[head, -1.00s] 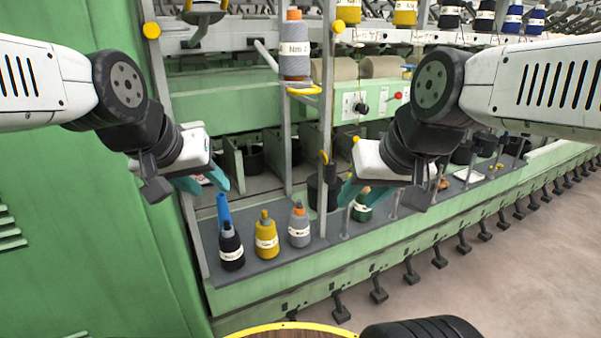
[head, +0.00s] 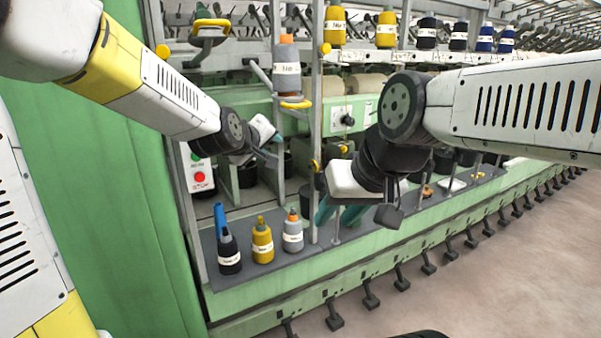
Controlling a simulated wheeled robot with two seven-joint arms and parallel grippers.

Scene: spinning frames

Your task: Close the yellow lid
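No plain lid stands out. A yellow loop-shaped part (head: 210,28) sits on a grey fitting at the top left of the machine, and a yellow ring (head: 295,103) lies below a grey bobbin. I cannot tell which of them is the yellow lid. My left gripper (head: 272,145) is reached into the frame, below and left of the ring and apart from it as far as I can see. Its fingers are small and unclear.
Black (head: 229,250), yellow (head: 263,241) and grey (head: 293,232) bobbins stand on the shelf (head: 262,275) beside a blue tube (head: 220,217). Upright metal posts (head: 316,130) divide the space. A panel with a red stop button (head: 200,177) is at left. Floor is clear at right.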

